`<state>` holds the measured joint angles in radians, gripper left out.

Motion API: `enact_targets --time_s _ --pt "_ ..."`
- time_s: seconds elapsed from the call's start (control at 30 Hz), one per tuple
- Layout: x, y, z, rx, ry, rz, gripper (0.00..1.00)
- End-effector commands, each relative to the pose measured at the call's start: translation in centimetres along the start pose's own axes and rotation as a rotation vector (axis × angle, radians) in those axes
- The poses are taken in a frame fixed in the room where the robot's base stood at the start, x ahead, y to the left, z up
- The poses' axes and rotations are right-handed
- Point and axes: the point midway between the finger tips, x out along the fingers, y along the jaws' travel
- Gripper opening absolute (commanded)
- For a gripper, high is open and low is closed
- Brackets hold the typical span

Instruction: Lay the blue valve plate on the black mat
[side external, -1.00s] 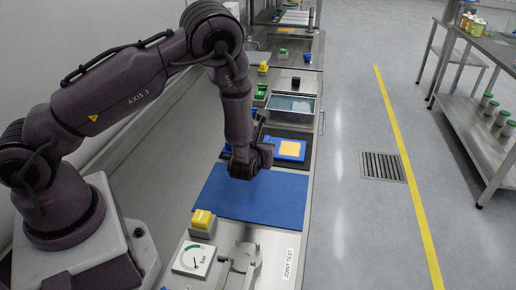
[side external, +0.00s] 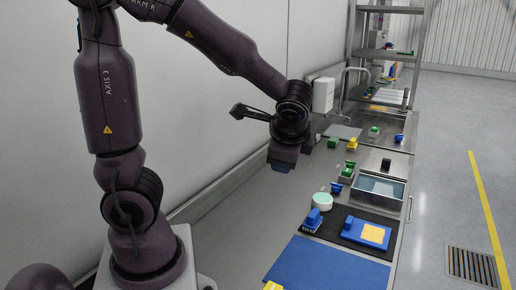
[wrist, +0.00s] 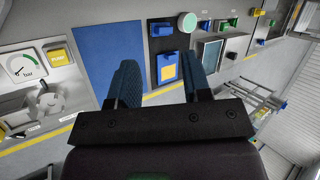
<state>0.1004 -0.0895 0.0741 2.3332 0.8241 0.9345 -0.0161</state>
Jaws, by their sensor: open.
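The blue valve plate (side external: 373,234), with an orange-yellow square on its face, lies flat on the black mat (side external: 345,212). In the wrist view the plate (wrist: 168,73) also shows on the mat, beyond my fingertips and apart from them. My gripper (side external: 282,166) is raised well above the counter, to the left of the mat in the side view. Its two blue ridged fingers (wrist: 162,80) are spread apart with nothing between them.
A blue block (side external: 314,217) sits on the mat's left end, near a pale green round-topped piece (side external: 322,201). A plain blue sheet (side external: 325,267) lies in front. A metal basin (side external: 381,188) stands behind the mat. A yellow button box (wrist: 58,52) and gauge (wrist: 27,65) sit at left.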

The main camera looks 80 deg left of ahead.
Motion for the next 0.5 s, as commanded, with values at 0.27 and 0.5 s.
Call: enact_targets --time_s 0.27,0.5 --pt "-7.9 4.4 3.3 -0.488 0.318 0.341 0.44" --pt "-11.3 6.3 3.9 -0.649 0.471 0.495 0.44"
